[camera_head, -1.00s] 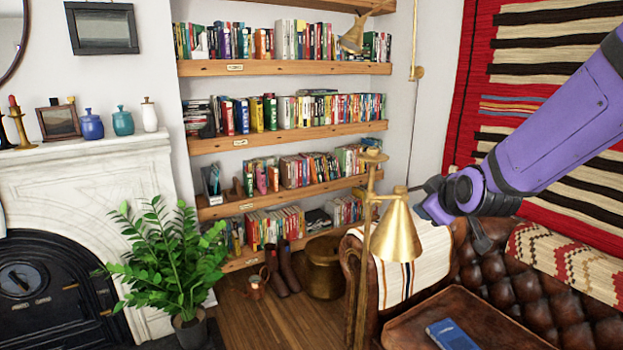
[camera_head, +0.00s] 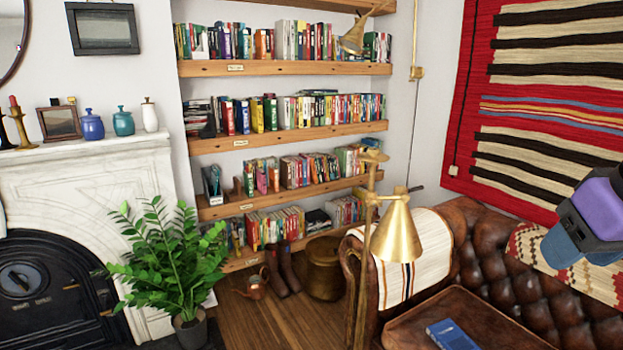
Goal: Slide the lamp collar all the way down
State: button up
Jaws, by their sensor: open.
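A brass floor lamp stands in front of the sofa's left arm, its pole (camera_head: 363,270) rising nearly upright. The lamp collar (camera_head: 369,197) sits high on the pole, a short way below the top piece (camera_head: 372,156). A short side arm runs right from the collar to the cone shade (camera_head: 397,235), which points down. A dark knob (camera_head: 416,188) sticks out to the right above the shade. The lower end of the pole is out of frame.
A brown leather sofa (camera_head: 520,275) with a striped throw (camera_head: 420,255) stands behind and right of the lamp. A brass pot (camera_head: 323,268) and a plant (camera_head: 172,262) stand to the left.

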aim_at(404, 197)
jog(key=i+j+z, duration=0.2)
jog(key=z, duration=0.15)
jog(key=i+j+z, duration=0.35)
jog(key=k+l, duration=0.05)
jog(key=k, duration=0.05)
